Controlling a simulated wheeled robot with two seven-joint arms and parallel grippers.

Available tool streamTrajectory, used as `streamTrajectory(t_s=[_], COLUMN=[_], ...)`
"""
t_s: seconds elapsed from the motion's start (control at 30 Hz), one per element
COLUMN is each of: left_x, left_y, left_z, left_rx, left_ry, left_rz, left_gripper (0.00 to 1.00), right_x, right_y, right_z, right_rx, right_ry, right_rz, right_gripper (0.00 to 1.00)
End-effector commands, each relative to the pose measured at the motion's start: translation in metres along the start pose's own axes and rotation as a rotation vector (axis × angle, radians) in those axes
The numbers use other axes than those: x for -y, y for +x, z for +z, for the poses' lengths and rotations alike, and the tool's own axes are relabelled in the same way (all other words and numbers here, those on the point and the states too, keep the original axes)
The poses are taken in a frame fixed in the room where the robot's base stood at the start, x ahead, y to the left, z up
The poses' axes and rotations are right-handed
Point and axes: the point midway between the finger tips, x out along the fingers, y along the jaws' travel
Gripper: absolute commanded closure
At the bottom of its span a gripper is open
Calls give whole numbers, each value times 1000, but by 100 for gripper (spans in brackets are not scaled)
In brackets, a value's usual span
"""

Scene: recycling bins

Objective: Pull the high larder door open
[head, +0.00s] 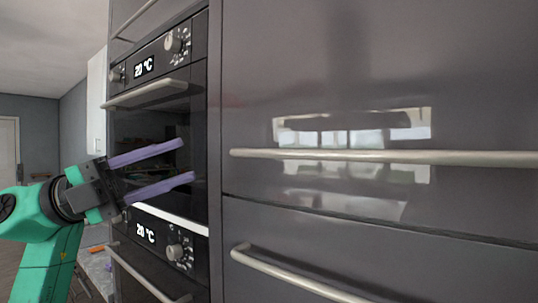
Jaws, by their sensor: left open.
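A glossy dark grey cabinet front (320,75) fills the right half of the head view and looks like the high larder door. It appears shut. A long pale bar handle (385,156) runs across it near its lower edge. My left gripper (187,160) has two purple fingers spread apart with nothing between them. It is in front of the oven, left of the handle's left end and apart from it. My right gripper is not in view.
A built-in oven (150,125) with a bar handle stands left of the cabinet, with a second oven (165,245) below. A lower grey front (380,255) with its own bar handle (285,272) sits under the door. A room opens at far left.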

Motion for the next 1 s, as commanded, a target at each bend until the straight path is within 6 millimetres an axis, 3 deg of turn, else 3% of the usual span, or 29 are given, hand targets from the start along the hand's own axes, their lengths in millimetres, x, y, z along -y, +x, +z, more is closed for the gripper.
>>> streamTrajectory(t_s=[0.1, 0.23, 0.7, 0.83, 1.0], left_x=[2, -1, -18, -24, -28], left_y=[-4, 3, 117, 134, 138], left_z=[-12, -15, -21, -22, -22], left_rx=[-37, -47, -51, -50, -48], left_ry=[12, 7, 8, 9, 11], left_rz=[148, 188, 182, 182, 183], left_gripper=[53, 53, 53, 53, 53], right_x=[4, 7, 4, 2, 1], right_y=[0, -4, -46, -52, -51], right_z=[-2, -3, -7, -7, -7], right_rx=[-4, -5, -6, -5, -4], right_ry=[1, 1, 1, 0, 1], right_rz=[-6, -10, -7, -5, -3], right_gripper=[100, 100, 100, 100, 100])
